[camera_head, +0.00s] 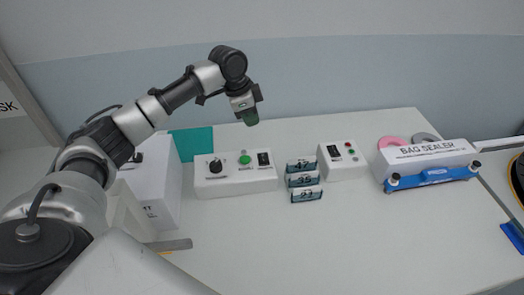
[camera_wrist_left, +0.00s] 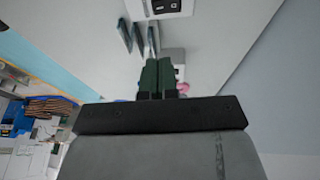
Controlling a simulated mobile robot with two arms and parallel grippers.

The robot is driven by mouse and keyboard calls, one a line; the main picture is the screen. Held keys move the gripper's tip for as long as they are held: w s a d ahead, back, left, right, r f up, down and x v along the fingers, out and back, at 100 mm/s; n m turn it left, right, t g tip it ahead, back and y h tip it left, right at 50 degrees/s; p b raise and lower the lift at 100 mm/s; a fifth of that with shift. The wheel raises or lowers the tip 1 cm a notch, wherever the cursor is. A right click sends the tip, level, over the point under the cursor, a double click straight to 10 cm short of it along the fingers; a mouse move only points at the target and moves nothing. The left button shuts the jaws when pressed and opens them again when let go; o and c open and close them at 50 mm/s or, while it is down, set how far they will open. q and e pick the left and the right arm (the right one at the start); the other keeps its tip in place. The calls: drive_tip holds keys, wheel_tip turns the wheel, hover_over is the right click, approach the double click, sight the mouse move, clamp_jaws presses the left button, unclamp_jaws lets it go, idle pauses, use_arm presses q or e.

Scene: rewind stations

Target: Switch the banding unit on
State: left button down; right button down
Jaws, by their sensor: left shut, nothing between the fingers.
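My left gripper (camera_head: 250,118) is in the air above the back of the table, fingers pointing down, over a white control box. Its dark green fingers (camera_wrist_left: 158,78) are together and empty in the left wrist view. The white control box (camera_head: 235,187) has a black knob (camera_head: 216,166), a green button (camera_head: 245,159) and a black switch (camera_head: 264,158). A taller white box (camera_head: 160,195) stands to its left, partly behind my left arm; its label is mostly hidden. I cannot read which one is the banding unit. My right gripper is not in view.
Several numbered dark holders (camera_head: 304,180) stand right of the control box. A smaller white box (camera_head: 343,160) has red and green buttons. The table front (camera_head: 330,245) is clear.

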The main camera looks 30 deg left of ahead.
sight(264, 160)
use_arm(q)
drive_tip(key=p+x, duration=0.1)
drive_tip(key=x, duration=0.3)
drive_tip(key=p+x, duration=0.1)
drive_tip(key=x, duration=0.3)
drive_tip(key=p+x, duration=0.1)
drive_tip(key=x, duration=0.3)
drive_tip(key=shift+s+a+f, duration=0.15)
drive_tip(key=shift+a+f, duration=0.1)
drive_tip(key=shift+f, duration=0.25)
drive_tip(key=shift+s+f, duration=0.1)
drive_tip(key=shift+f, duration=0.5)
drive_tip(key=shift+s+d+f, duration=0.1)
drive_tip(key=shift+s+f, duration=0.05)
drive_tip(key=shift+f, duration=0.15)
